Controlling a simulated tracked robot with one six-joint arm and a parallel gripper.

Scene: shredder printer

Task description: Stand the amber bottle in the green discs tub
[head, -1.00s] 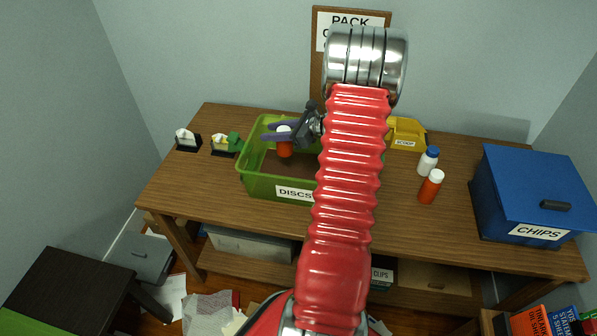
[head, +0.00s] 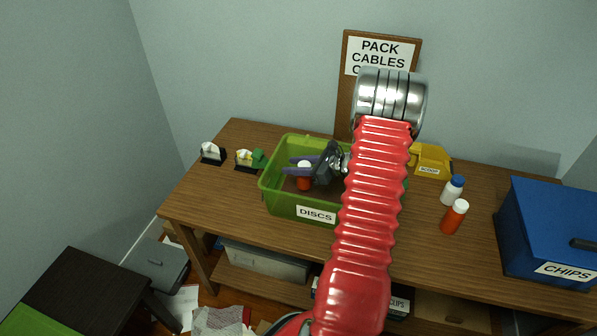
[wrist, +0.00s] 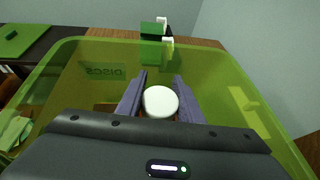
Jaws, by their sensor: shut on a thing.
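The amber bottle (head: 304,183), orange with a white cap, is upright between the jaws of my gripper (head: 303,167), inside the walls of the green discs tub (head: 275,195). The tub's front label reads DISCS. In the wrist view, the white cap (wrist: 160,101) shows between the two purple fingers (wrist: 155,98), with the tub wall (wrist: 215,75) around them. My gripper is shut on the bottle. The bottle's base is hidden by the tub's front wall, so I cannot tell whether it touches the floor of the tub.
Another orange bottle with a white cap (head: 453,217) and a white bottle with a blue cap (head: 452,191) stand on the desk to the right. A yellow scoop bin (head: 430,161) is behind them. A blue chips box (head: 545,230) is at the far right. Small holders (head: 211,153) stand left of the tub.

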